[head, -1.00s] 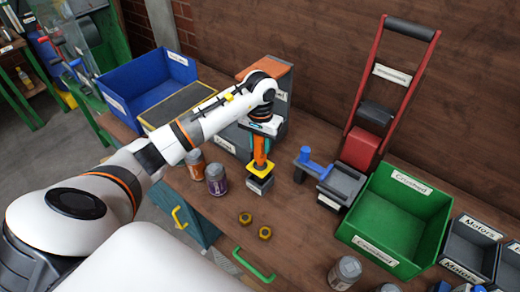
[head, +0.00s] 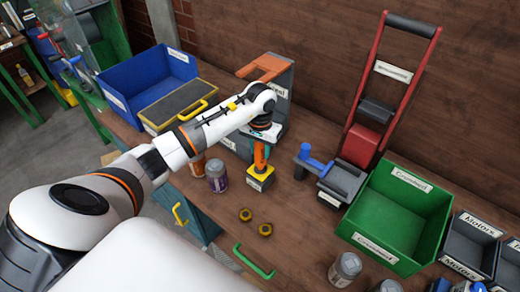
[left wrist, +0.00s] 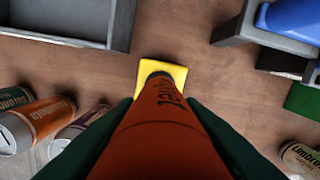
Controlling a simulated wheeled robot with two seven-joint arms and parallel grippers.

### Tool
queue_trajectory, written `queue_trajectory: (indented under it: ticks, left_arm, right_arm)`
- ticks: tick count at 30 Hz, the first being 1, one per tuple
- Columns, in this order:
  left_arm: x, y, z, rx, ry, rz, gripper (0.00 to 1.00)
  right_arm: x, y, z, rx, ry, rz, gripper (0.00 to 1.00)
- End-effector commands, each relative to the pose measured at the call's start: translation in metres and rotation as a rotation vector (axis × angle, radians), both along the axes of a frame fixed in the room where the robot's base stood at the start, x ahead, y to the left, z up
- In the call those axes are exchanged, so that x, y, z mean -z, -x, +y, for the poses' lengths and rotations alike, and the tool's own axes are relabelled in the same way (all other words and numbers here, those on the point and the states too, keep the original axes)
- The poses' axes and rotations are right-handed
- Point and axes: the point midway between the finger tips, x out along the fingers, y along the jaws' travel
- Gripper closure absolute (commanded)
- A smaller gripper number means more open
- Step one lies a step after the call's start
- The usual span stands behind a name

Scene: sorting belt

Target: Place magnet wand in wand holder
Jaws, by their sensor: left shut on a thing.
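The magnet wand (head: 260,155) has an orange handle and a yellow and black head, and it is upright over the wooden bench. My left gripper (head: 262,138) points down and is shut on the handle. The left wrist view looks down along the orange handle (left wrist: 158,120) to the yellow head (left wrist: 176,73), with the dark fingers on both sides. I cannot tell whether the head touches the bench. A grey stand with an orange fork on top (head: 262,67), apparently the wand holder, is behind the gripper. My arm partly hides it. My right gripper is not in view.
Cans (head: 217,176) stand left of the wand, and two brass nuts (head: 246,215) lie in front. A grey stand with a blue handle (head: 312,158) and a green bin (head: 400,212) are to the right. A blue bin (head: 150,85) stands at the left.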

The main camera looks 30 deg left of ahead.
Motion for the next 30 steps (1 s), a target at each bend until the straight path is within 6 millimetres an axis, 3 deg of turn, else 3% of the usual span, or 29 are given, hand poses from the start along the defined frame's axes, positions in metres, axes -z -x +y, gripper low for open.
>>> queue_trajectory:
  ticks: [1, 2, 5, 6, 9, 19, 24, 26, 30]
  left_arm:
    - [0.009, 0.003, -0.001, 0.002, 0.000, 0.010, 0.94]
    - [0.010, 0.003, -0.001, 0.002, 0.000, 0.011, 0.98]
    - [0.010, 0.004, -0.002, 0.002, 0.001, 0.014, 0.98]
    - [0.011, 0.005, -0.002, 0.003, 0.000, 0.018, 0.61]
    - [0.011, 0.005, -0.002, 0.003, 0.000, 0.018, 0.45]
    - [0.009, 0.005, -0.002, 0.003, 0.000, 0.017, 0.44]
    - [-0.009, 0.004, -0.003, 0.002, 0.003, 0.015, 0.44]
    - [-0.015, 0.001, 0.000, 0.004, -0.002, 0.006, 0.44]
    - [-0.048, 0.001, 0.000, 0.004, -0.004, 0.003, 0.44]
  right_arm:
    - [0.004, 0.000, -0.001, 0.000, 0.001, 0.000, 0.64]
    - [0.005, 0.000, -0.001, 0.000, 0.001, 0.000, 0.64]
    - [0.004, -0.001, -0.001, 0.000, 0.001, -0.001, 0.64]
    - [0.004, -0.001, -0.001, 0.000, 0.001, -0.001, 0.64]
    - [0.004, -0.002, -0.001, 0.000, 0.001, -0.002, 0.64]
    - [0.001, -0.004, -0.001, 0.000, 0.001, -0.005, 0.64]
    - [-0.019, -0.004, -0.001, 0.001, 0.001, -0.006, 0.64]
    - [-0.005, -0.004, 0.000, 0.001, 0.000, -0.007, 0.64]
    - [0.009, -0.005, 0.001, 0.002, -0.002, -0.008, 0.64]
